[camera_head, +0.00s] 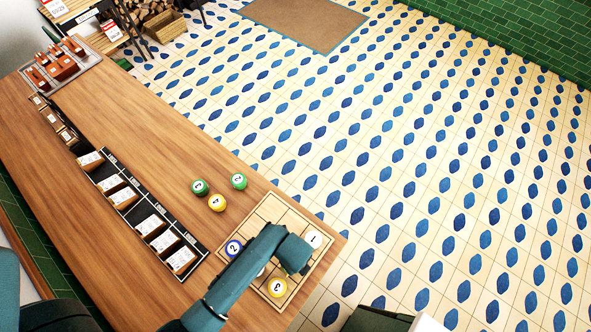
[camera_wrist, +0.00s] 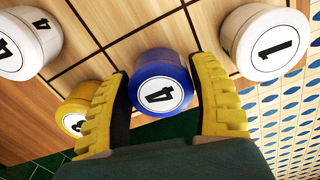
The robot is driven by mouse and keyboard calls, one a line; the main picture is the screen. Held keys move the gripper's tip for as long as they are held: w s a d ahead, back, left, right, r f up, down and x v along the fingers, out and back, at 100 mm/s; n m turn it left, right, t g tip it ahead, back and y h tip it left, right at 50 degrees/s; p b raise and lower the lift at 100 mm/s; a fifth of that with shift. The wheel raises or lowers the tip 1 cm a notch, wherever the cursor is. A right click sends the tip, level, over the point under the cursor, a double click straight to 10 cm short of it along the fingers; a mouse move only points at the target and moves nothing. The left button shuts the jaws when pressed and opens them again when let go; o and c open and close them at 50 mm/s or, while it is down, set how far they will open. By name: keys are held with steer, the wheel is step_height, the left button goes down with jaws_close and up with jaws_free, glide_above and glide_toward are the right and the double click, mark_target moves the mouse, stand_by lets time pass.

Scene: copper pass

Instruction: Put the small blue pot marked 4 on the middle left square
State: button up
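The small blue pot marked 4 (camera_wrist: 160,84) is between the two yellow fingers of my gripper (camera_wrist: 163,85) in the wrist view. The fingers close in on both its sides and appear to touch it. Its lower part is hidden, so I cannot tell whether it is off the board. In the head view my arm hides this pot and covers part of the light wooden gridded board (camera_head: 264,211), with the gripper (camera_head: 293,270) over its right part. The middle left square is not clearly visible.
A black card rack (camera_head: 139,207) lies left.

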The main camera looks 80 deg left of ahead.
steer(key=shift+o, duration=1.4)
step_height(320, 180, up, 12)
steer(key=p, duration=0.1)
steer(key=shift+r, duration=0.2)
